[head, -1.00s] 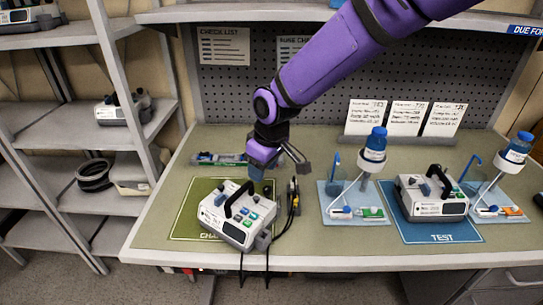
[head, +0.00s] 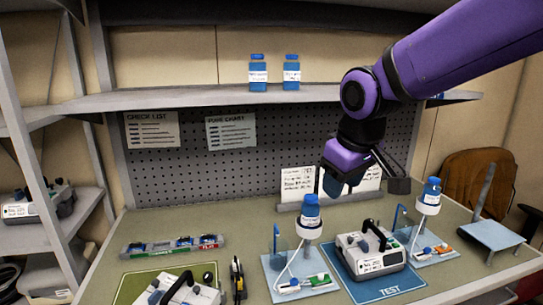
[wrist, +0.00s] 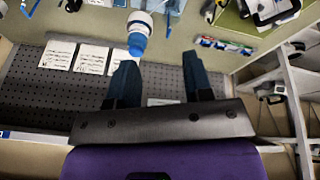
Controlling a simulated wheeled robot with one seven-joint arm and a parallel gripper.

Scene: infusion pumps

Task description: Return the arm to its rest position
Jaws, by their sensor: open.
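My purple arm reaches in from the upper right in the head view. My gripper (head: 334,184) hangs over the bench, in front of the cards at the pegboard and above a stand with a blue bottle (head: 311,208). In the wrist view its two dark fingers (wrist: 163,82) are spread apart with nothing between them. A blue-capped bottle (wrist: 138,40) shows beyond the left finger there. One pump (head: 178,291) is on the green mat (head: 133,284), cut off by the lower picture edge. Another pump (head: 370,252) sits on the blue TEST mat (head: 388,290).
A shelf (head: 200,98) with two blue bottles (head: 274,74) runs above the bench, left of my arm. A second bottle stand (head: 429,200) is to the right. A strip tray (head: 172,246) lies at the bench's left. A chair (head: 474,185) stands beyond the right end.

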